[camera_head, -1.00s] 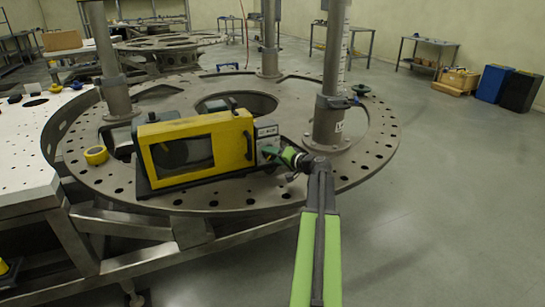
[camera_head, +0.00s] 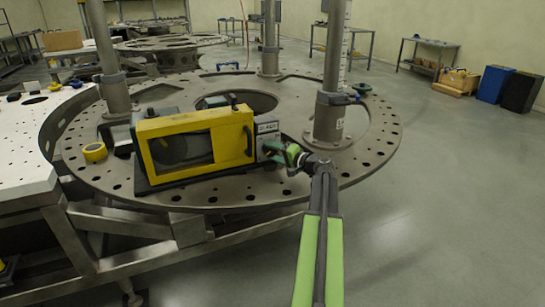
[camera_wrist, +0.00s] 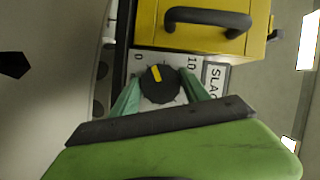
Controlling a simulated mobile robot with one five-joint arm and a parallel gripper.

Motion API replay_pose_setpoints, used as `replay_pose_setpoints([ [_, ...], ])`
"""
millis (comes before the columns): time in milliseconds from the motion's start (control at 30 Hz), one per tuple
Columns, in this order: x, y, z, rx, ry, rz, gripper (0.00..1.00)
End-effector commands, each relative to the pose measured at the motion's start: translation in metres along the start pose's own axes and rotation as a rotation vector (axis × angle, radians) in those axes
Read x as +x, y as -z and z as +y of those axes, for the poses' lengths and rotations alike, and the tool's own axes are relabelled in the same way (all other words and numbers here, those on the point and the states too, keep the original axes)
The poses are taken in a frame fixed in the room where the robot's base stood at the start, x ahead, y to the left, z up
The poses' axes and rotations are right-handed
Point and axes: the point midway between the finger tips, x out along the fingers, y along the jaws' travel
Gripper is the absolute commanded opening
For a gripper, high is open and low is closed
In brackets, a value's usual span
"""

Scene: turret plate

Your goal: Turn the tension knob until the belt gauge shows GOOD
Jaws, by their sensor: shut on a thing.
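The tension knob (camera_wrist: 160,84) is black with a yellow pointer mark. In the wrist view it sits on a pale panel between the printed 0 and 10, its pointer towards the top and slightly left. The gauge (camera_wrist: 215,78) beside it shows letters reading SLAC, the rest cut off by my gripper; its small sign also shows in the head view (camera_head: 267,127). My gripper (camera_wrist: 160,92) has its two green fingers on either side of the knob and is shut on it. In the head view my gripper (camera_head: 272,150) reaches the panel from the right and hides the knob.
The panel is on the right end of a yellow-framed box (camera_head: 195,143) with a window and handle, standing on a round drilled plate (camera_head: 225,200). A thick post (camera_head: 330,115) rises close behind my gripper. A yellow tape roll (camera_head: 95,153) lies left.

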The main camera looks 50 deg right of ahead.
Motion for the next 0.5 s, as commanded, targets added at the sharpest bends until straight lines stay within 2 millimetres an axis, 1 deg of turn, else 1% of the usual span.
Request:
replay_pose_setpoints([
  [33, 0.0004, -0.0011, 0.0054, 0.034, 0.016, 0.001, 0.13],
  [300, 0.0001, -0.0015, 0.005, 0.231, 0.104, 0.005, 0.13],
  [500, 0.0, -0.0014, 0.004, 0.341, 0.152, 0.008, 0.13],
])
